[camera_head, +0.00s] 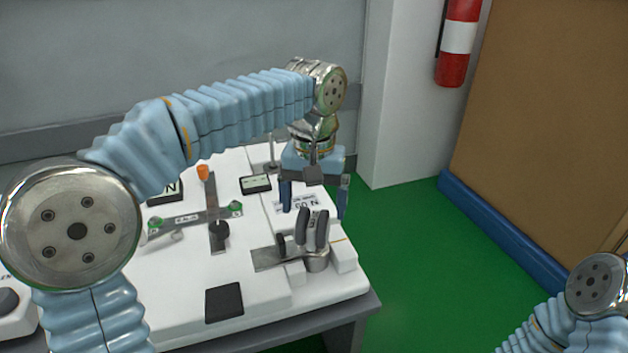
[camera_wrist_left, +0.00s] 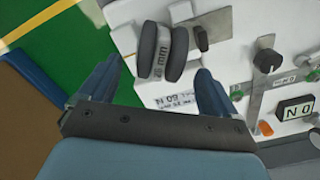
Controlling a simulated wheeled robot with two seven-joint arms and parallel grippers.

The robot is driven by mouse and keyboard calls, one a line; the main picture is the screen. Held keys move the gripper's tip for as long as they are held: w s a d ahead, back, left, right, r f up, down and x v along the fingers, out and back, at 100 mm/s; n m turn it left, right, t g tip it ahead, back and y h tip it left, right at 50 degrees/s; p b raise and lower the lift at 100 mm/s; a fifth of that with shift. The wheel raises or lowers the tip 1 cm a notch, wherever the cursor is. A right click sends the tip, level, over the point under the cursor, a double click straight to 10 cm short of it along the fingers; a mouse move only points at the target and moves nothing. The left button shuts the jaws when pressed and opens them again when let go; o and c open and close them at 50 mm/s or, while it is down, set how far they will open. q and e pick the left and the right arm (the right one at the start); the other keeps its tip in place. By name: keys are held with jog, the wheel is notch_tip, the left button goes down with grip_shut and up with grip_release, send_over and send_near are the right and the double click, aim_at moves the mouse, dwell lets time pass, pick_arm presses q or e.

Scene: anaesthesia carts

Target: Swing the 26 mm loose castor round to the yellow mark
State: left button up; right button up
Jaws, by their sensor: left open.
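The loose castor (camera_head: 321,230) has two dark grey wheels over a round metal mount near the right end of the white bench unit. In the left wrist view the castor (camera_wrist_left: 147,50) shows "mm" lettering, upside down, between its wheels. My left gripper (camera_head: 314,212) points down just behind and above it in the head view, open and empty. In the left wrist view the castor stands beyond the open fingertips (camera_wrist_left: 158,88), roughly midway between them, with no clear contact. A thin yellowish line (camera_head: 338,240) beside the castor may be the yellow mark. My right gripper is out of view.
The white unit (camera_head: 262,300) also carries a lever with a dark knob (camera_head: 219,231), an orange-tipped post (camera_head: 203,172), a small display (camera_head: 255,184) and a black pad (camera_head: 224,302). Green floor (camera_head: 410,270) lies open to the right.

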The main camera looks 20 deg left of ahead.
aim_at(315, 220)
pick_arm(q)
jog(key=shift+f+b, duration=0.4)
jog(key=shift+f, duration=1.8)
jog(key=shift+c, duration=0.4)
jog(key=c, duration=1.2)
jog(key=n, duration=0.1)
jog(key=n+p, duration=0.1)
jog(key=shift+d+r+n, duration=0.1)
jog(key=shift+r+n, duration=0.1)
jog(key=shift+n, duration=0.1)
jog(key=shift+d+f+n, duration=0.1)
jog(key=shift+f+n, duration=0.05)
jog(key=shift+n, duration=1.05)
jog(key=shift+p, duration=0.3)
jog(key=shift+n, duration=0.7)
jog(key=n, duration=0.1)
jog(key=n+p, duration=0.1)
jog(key=shift+w+d+n, duration=0.15)
jog(key=shift+n, duration=0.65)
